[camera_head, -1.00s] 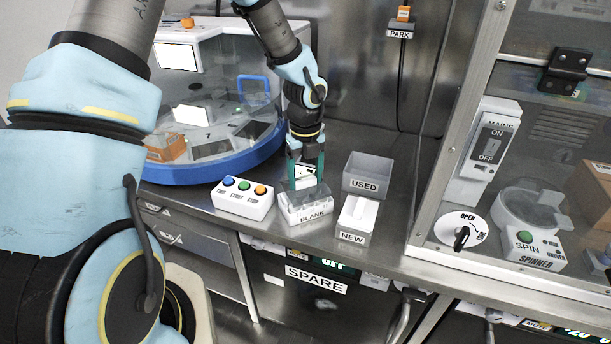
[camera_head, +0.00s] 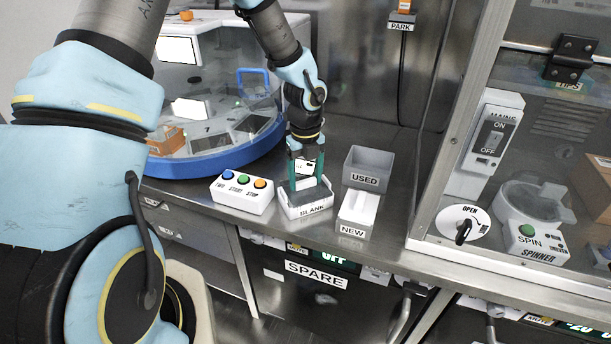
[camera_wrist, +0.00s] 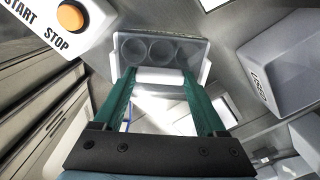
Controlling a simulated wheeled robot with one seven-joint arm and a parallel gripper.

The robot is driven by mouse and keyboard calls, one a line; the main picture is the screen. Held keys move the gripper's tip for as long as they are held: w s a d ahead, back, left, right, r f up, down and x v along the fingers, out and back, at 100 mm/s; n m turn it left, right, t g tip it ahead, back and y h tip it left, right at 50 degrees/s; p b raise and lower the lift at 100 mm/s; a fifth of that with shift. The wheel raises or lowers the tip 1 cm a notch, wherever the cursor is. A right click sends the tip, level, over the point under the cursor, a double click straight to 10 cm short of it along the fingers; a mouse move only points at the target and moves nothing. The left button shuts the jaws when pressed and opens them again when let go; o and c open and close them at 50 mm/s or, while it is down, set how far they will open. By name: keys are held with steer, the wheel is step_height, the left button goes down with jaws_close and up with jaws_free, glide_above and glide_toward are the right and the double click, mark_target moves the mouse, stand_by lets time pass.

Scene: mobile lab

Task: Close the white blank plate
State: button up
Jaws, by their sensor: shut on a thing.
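The white blank plate (camera_head: 306,211), labelled BLANK, stands on the steel bench. My gripper (camera_head: 307,186) points down over it, its green fingers reaching within the plate's outline. In the wrist view the fingers (camera_wrist: 161,75) are shut on a short white bar, which looks like part of the lid. Just beyond it a grey see-through panel (camera_wrist: 160,47) shows round wells. The plate's white rim (camera_wrist: 203,72) shows beside the right finger. Whether the lid lies fully flat cannot be told; my fingers hide part of it.
A white button box (camera_head: 242,194) stands close to the left of the plate. The grey USED bin (camera_head: 367,168) and the white NEW box (camera_head: 357,212) stand close to the right. A blue-based domed machine (camera_head: 215,160) is behind left. The bench's front edge is near.

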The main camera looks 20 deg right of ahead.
mark_target(305, 180)
steer(key=shift+f, duration=0.45)
steer(key=o, duration=1.3)
steer(key=shift+c, duration=0.2)
steer(key=shift+r, duration=0.1)
step_height(305, 180, up, 11)
steer(key=b, duration=0.1)
steer(key=shift+b, duration=0.4)
